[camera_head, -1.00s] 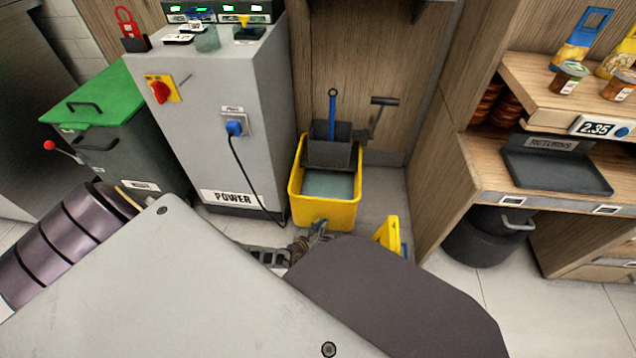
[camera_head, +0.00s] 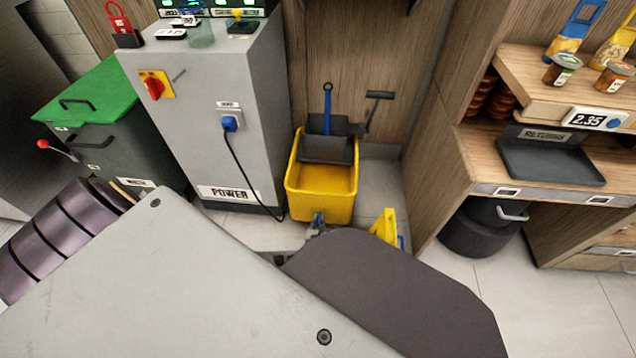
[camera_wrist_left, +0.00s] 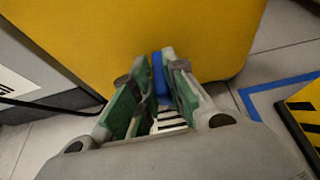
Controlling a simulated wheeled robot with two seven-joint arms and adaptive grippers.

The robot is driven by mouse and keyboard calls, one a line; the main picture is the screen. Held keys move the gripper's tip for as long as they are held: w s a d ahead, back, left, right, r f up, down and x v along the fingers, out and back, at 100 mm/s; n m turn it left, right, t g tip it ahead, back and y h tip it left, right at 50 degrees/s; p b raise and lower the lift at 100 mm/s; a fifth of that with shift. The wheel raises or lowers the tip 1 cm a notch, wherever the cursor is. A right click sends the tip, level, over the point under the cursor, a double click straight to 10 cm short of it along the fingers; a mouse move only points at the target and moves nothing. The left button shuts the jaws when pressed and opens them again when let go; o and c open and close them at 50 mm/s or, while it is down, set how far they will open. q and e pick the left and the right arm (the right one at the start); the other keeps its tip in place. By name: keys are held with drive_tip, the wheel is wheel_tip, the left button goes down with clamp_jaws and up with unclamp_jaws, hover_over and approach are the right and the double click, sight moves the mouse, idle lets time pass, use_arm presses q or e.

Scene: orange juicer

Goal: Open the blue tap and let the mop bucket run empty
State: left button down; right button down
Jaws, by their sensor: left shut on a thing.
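The yellow mop bucket (camera_head: 320,205) stands on the floor against the wooden panel. Its inside shows yellow, and I see no water in it. A dark wringer (camera_head: 328,149) with a lever sits at its back. The blue tap (camera_head: 318,217) is low on the bucket's front; it also shows in the left wrist view (camera_wrist_left: 158,72). My left gripper (camera_head: 316,227) is at the tap, and in the left wrist view its fingers (camera_wrist_left: 160,78) are shut on the tap from both sides. My arm hides the floor just in front. My right gripper is not in view.
A grey power cabinet (camera_head: 220,130) with a hanging black cable stands left of the bucket. A yellow floor sign (camera_head: 385,226) stands close on the right. A wooden counter (camera_head: 450,165) and a dark bin (camera_head: 480,228) are further right. A green-lidded bin (camera_head: 95,105) is at left.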

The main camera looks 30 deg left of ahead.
use_arm(q)
drive_tip(key=c, duration=1.7)
unclamp_jaws()
drive_tip(key=shift+s, duration=0.15)
drive_tip(key=shift+v, duration=3.6)
drive_tip(key=shift+r, duration=0.1)
